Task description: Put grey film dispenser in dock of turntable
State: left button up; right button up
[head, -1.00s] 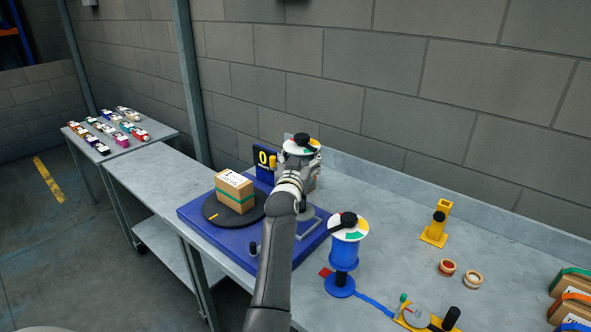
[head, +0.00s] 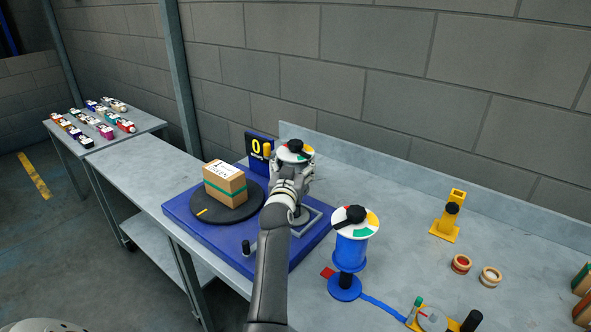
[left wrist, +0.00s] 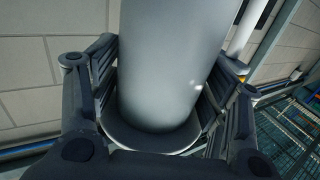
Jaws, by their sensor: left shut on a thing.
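My left gripper (head: 292,180) is shut around the grey film dispenser, whose round multicoloured top (head: 295,151) shows above the fingers in the head view. In the left wrist view the dispenser's smooth grey cylinder (left wrist: 172,65) stands between the two fingers. The gripper and dispenser are over the back right part of the blue turntable base (head: 190,222), by a grey bracket (head: 313,220) that seems to be the dock. The arm and hand hide the dispenser's lower end, so I cannot tell whether it touches the dock. My right gripper is not in view.
A taped carton (head: 225,184) sits on the black turntable disc (head: 222,213). A counter display (head: 257,148) stands behind. A blue film dispenser (head: 350,252) stands to the right on the table.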

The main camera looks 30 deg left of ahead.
pick_arm(q)
jog(key=shift+s+d+r, duration=0.1)
jog(key=shift+d+r, duration=0.05)
jog(key=o, duration=1)
jog(key=shift+f, duration=0.2)
jog(key=o, duration=0.4)
jog(key=shift+c, duration=0.2)
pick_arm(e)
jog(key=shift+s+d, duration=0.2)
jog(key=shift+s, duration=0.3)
